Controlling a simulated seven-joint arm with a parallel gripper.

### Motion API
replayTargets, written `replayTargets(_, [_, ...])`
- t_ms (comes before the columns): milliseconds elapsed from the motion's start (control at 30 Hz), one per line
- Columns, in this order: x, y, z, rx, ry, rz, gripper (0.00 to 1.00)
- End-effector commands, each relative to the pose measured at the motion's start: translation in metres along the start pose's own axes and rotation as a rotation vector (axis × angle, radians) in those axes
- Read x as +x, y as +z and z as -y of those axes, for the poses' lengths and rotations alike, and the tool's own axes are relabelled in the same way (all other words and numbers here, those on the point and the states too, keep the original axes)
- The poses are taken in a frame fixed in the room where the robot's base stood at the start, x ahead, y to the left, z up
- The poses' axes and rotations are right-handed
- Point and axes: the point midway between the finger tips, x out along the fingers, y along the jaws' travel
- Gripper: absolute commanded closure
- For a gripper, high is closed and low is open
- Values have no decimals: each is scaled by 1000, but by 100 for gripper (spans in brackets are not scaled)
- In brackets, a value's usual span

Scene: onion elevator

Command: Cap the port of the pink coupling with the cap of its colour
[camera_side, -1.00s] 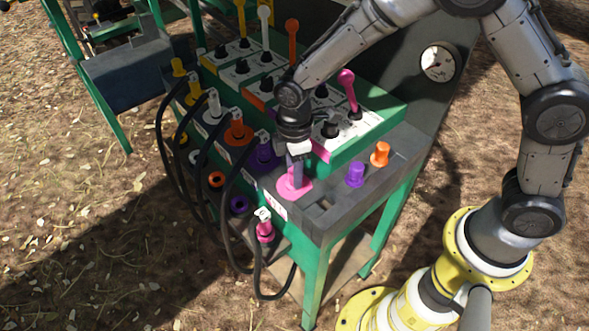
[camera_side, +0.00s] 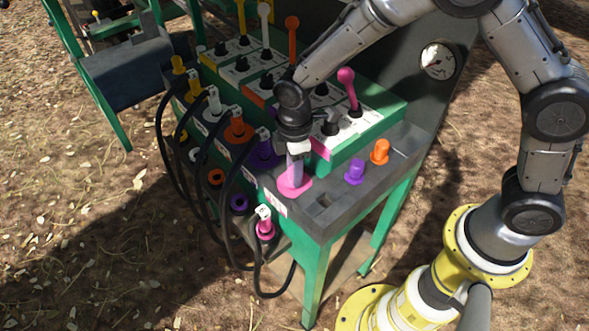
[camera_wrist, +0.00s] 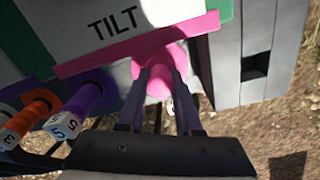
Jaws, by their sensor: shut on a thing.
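My gripper (camera_side: 295,176) points down over the pink port (camera_side: 291,193) at the near end of the bench's row of ports. Its fingers, seen in the wrist view (camera_wrist: 160,88), are shut on the pink cap (camera_wrist: 159,87). The cap is right at the port; the fingers hide whether it is fully seated. The pink coupling (camera_side: 265,228), with its black hose, is parked lower on the bench's front, away from the port.
A purple cap (camera_side: 355,173) and an orange cap (camera_side: 380,151) stand on the bench top to the right. A pink lever (camera_side: 348,88) rises behind my gripper. Purple (camera_side: 263,150) and orange (camera_side: 237,127) couplings with hoses are to the left. An empty square hole (camera_side: 324,201) is in front.

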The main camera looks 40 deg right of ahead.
Motion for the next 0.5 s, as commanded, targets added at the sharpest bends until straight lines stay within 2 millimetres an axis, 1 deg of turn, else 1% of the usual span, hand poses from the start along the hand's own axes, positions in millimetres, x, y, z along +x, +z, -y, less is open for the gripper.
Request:
replayTargets(233, [0, 0, 0, 0, 0, 0, 100])
replayTargets(267, [0, 0, 0, 0, 0, 0, 63])
replayTargets(300, [0, 0, 0, 0, 0, 0, 56])
replayTargets(433, [0, 0, 0, 0, 0, 0, 32])
replayTargets(500, [0, 0, 0, 0, 0, 0, 31])
